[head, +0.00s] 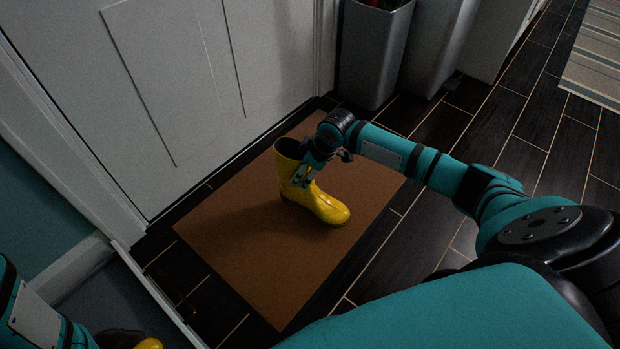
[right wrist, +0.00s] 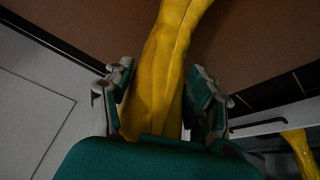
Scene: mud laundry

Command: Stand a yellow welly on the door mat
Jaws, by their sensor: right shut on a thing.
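A yellow welly (head: 318,204) is upright over the middle of the brown door mat (head: 260,260), its toe pointing to the lower right. Its sole is at or very near the mat; I cannot tell if it bears fully. My right gripper (head: 302,178) is shut on the welly's shaft. In the right wrist view the welly (right wrist: 165,75) runs up between the two fingers of the gripper (right wrist: 160,90), with the mat (right wrist: 260,40) behind. My left arm shows at the bottom left of the head view, its fingers out of sight.
Part of another yellow welly (head: 148,344) shows at the bottom edge, and in the right wrist view (right wrist: 298,150). A white door (head: 175,80) borders the mat. Grey bins (head: 372,50) stand at the back. A striped rug (head: 597,55) lies far right on dark floor.

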